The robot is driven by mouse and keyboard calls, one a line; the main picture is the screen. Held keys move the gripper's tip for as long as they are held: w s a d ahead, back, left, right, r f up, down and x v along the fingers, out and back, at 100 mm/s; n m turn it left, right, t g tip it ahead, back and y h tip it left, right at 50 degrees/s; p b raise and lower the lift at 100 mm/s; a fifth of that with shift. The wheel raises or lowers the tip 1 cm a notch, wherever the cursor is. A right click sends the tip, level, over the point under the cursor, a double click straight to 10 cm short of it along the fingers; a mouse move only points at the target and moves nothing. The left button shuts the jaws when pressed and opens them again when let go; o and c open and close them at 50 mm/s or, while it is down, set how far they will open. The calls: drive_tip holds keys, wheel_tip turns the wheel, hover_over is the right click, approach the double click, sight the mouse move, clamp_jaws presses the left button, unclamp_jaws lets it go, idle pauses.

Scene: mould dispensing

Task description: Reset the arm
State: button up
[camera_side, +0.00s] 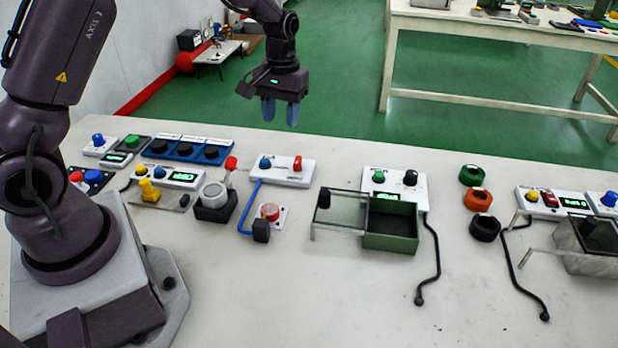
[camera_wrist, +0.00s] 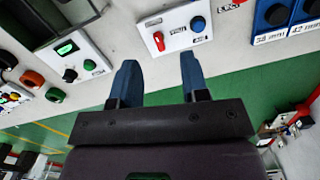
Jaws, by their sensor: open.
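My gripper (camera_side: 279,112) hangs above and behind the far edge of the white worktable (camera_side: 290,220), with its two blue fingers pointing down. The fingers are apart with nothing between them. In the wrist view my gripper (camera_wrist: 158,75) also shows open and empty. Below and in front of it is a white panel (camera_side: 290,175) with a blue knob and a red switch. The same panel shows ahead of the fingertips in the wrist view (camera_wrist: 174,35). My gripper touches nothing.
A green open box (camera_side: 390,242) with a clear lid stands mid-table. Green, orange and black rings (camera_side: 478,199) lie to its right. Blue units (camera_side: 186,151) and several small panels fill the left. A second table (camera_side: 500,102) stands behind. Air around my gripper looks clear.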

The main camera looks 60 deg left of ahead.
drive_tip(key=s+d+r+m+t, duration=0.3)
drive_tip(key=s+d+r, duration=0.2)
drive_tip(key=s+r, duration=0.3)
drive_tip(key=s+d+r+m+t, duration=0.3)
drive_tip(key=s+d+r, duration=0.3)
drive_tip(key=s+r, duration=0.3)
drive_tip(key=s+m, duration=0.1)
drive_tip(key=s, duration=0.2)
drive_tip(key=shift+s+d+r, duration=0.15)
drive_tip(key=shift+s+r, duration=0.15)
